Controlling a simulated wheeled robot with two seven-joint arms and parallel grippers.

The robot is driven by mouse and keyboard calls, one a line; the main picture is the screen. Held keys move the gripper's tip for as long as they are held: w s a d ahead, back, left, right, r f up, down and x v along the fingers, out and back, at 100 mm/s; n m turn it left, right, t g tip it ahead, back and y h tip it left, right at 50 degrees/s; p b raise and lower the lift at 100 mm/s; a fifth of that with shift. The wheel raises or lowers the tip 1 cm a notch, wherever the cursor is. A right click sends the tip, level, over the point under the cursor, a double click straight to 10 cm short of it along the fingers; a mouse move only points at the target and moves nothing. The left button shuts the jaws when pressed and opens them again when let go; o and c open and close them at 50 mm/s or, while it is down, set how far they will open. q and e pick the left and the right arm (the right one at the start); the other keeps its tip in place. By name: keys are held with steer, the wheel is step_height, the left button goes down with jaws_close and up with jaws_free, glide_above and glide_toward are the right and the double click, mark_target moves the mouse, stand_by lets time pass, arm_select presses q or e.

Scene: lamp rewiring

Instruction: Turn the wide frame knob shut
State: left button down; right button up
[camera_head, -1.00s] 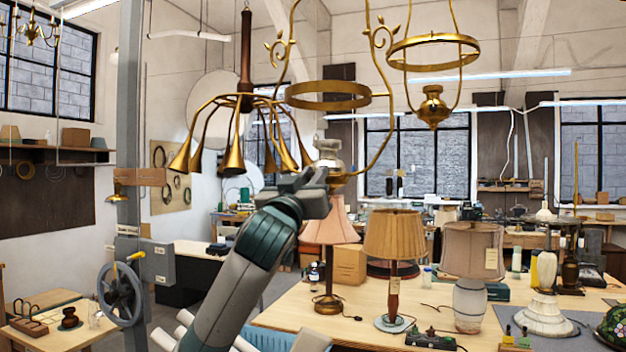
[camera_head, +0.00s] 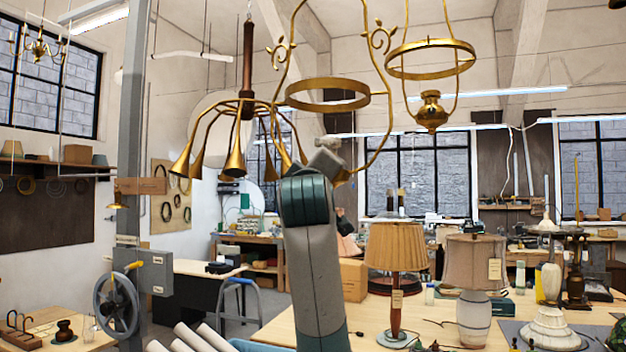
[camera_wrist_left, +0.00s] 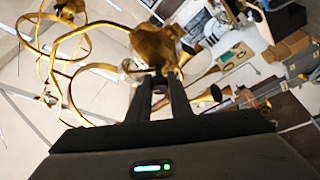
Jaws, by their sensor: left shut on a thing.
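The wide frame (camera_head: 326,92) is a brass hanging lamp frame with a ring and curled side arms, in the middle of the head view. Its lower end is mostly hidden behind my left gripper (camera_head: 328,152), which is raised there. In the left wrist view, the frame's brass lower body (camera_wrist_left: 153,45) fills the top middle. My left gripper's fingers (camera_wrist_left: 158,84) are shut just below it, on the small knob (camera_wrist_left: 158,71), which is mostly hidden between the fingertips. How far the knob is turned cannot be told. My right gripper is not in view.
A second brass frame with a font (camera_head: 431,108) hangs to the right. A brass chandelier with several horn-shaped arms (camera_head: 236,160) hangs close on the left. Below, a workbench (camera_head: 270,333) carries several table lamps. A grey post with a handwheel (camera_head: 117,300) stands left.

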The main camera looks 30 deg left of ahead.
arm_select(q)
steer(key=shift+d+n+g, duration=0.1)
steer(key=shift+n+g, duration=0.2)
steer(key=shift+n, duration=0.8)
steer(key=shift+n+g, duration=0.6)
steer(key=shift+n, duration=0.4)
steer(key=shift+n+g, duration=0.3)
steer(key=shift+n, duration=0.6)
steer(key=shift+n+g+p, duration=0.5)
steer(key=shift+n+p, duration=0.25)
steer(key=shift+n, duration=0.45)
steer(key=shift+f, duration=0.1)
steer(key=c, duration=1.6)
jaws_free()
steer(key=shift+a, duration=0.25)
steer(key=shift+s+d, duration=0.15)
